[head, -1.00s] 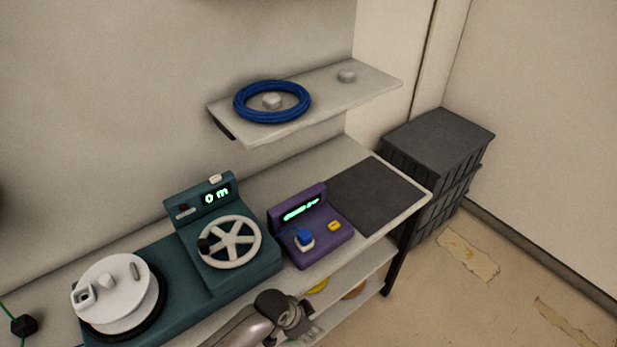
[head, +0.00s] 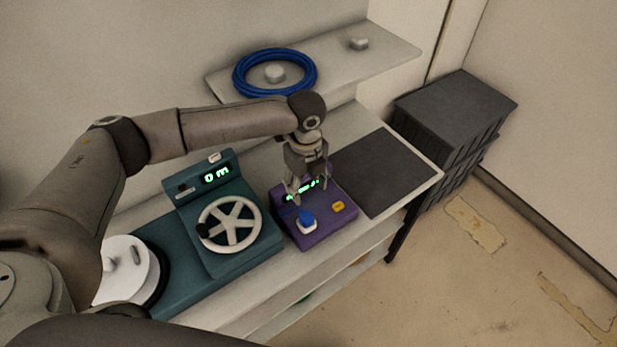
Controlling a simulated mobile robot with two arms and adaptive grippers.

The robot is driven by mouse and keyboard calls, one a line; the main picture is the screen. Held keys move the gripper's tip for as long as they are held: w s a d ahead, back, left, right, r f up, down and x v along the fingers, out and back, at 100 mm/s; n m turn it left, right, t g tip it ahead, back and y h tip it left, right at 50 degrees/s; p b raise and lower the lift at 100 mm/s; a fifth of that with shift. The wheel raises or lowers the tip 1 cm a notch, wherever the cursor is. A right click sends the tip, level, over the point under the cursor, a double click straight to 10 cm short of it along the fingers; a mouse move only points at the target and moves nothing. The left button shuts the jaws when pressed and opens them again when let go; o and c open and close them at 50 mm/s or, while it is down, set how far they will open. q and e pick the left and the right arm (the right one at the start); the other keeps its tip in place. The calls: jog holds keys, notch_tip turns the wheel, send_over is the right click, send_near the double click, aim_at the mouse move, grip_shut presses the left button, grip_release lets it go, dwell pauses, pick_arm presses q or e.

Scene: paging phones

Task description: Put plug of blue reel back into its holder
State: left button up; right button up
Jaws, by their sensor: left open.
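A purple device (head: 322,229) with a green lit display stands on the bench. A small blue piece (head: 306,217) sits in a white base (head: 307,229) on its front left; I cannot tell whether it is a plug or a knob. My left gripper (head: 309,193) is open, pointing down over the back of the purple device, just behind the blue piece, and partly hides the display. A coil of blue cable (head: 240,84) lies around a grey peg on the wall shelf. No blue reel, loose plug or plug holder can be clearly made out. My right gripper is out of view.
A teal machine (head: 192,262) with a white spoked handwheel (head: 230,224) and a "0 m" display stands left of the purple device. A white reel disc (head: 127,262) is partly hidden by my arm. A dark mat (head: 384,172) lies bare on the right; dark crates (head: 452,110) stand beyond.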

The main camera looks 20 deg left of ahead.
pick_arm(q)
jog(key=b, duration=0.8)
send_over(307, 216)
notch_tip(307, 216, down, 8)
jog(key=shift+a+r, duration=0.1)
jog(key=shift+r, duration=0.15)
notch_tip(307, 216, down, 6)
jog(key=shift+f+b, duration=0.2)
jog(key=shift+b, duration=0.7)
jog(key=shift+c, duration=0.2)
jog(key=c, duration=0.8)
jog(key=shift+c, duration=0.5)
